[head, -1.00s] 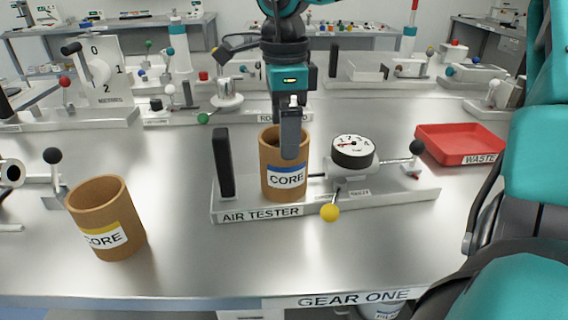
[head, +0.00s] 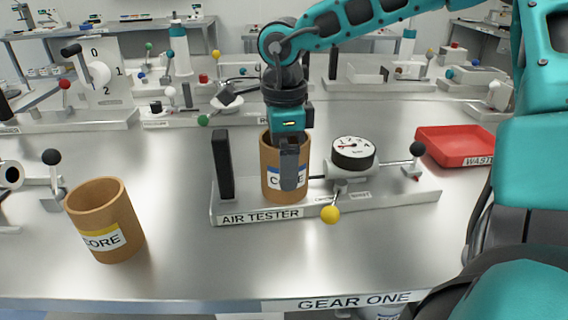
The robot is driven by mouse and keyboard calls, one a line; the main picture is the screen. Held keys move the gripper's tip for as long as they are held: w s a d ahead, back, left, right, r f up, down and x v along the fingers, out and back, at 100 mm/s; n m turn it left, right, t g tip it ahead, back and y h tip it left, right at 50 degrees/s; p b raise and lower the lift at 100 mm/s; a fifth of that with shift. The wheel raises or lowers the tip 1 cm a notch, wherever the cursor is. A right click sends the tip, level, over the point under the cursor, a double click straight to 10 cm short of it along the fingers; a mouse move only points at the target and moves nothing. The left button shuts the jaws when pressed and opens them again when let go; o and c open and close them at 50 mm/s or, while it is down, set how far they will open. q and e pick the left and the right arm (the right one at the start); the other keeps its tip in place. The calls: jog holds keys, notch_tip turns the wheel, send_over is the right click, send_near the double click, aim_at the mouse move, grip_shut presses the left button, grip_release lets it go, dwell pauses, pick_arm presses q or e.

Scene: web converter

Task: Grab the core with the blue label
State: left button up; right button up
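The core with the blue label (head: 271,160) is a brown hollow cylinder standing upright on the air tester (head: 322,207), between a black upright plate and the gauge. My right gripper (head: 290,168) points down over it. One dark finger hangs in front of the core's near wall and covers part of the label. The other finger is hidden, so I cannot tell whether the gripper is closed on the wall. A second core with a yellow label (head: 105,215) stands on the table at the left. My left gripper is not in view.
The black plate (head: 223,164) is close to the core's left. The gauge (head: 353,152) and a yellow-knobbed lever (head: 330,214) are at its right. A red waste tray (head: 455,147) lies further right. The front of the table is clear.

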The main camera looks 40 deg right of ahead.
jog(key=c, duration=0.3)
jog(key=shift+c, duration=0.2)
jog(key=shift+r, duration=0.15)
